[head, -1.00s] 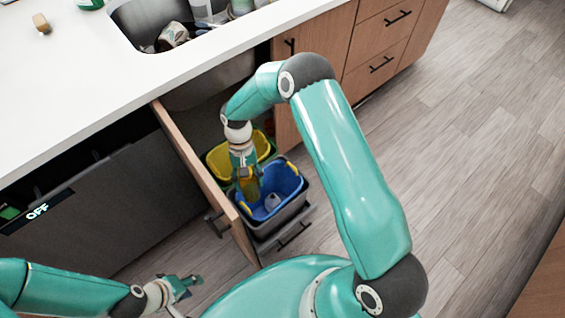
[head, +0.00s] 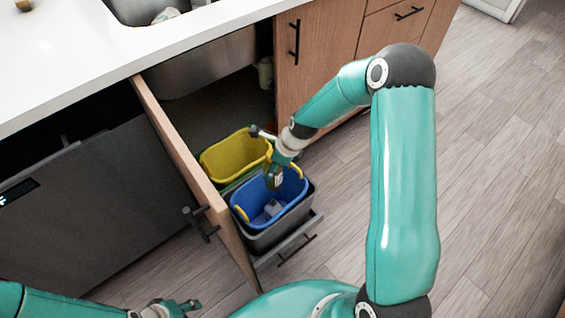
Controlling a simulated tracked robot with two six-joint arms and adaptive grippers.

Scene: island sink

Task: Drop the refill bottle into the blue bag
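The blue bag (head: 248,197) lines a dark bin in the pulled-out drawer, open at the top, with yellow handles. A small pale grey thing (head: 272,208) lies inside it. My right gripper (head: 277,166) points down over the far part of the blue bag. It is shut on a small dark green bottle with a pale label, which I take as the refill bottle (head: 272,178). The bottle hangs at the bag's opening; its exact height is hard to tell. My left gripper (head: 182,306) is at the bottom edge, partly cut off, its fingers apart and empty.
A yellow-lined bin (head: 222,160) stands behind the blue one. The white counter (head: 90,60) with the sink (head: 150,10) is above. The floor (head: 480,170) on the right is clear.

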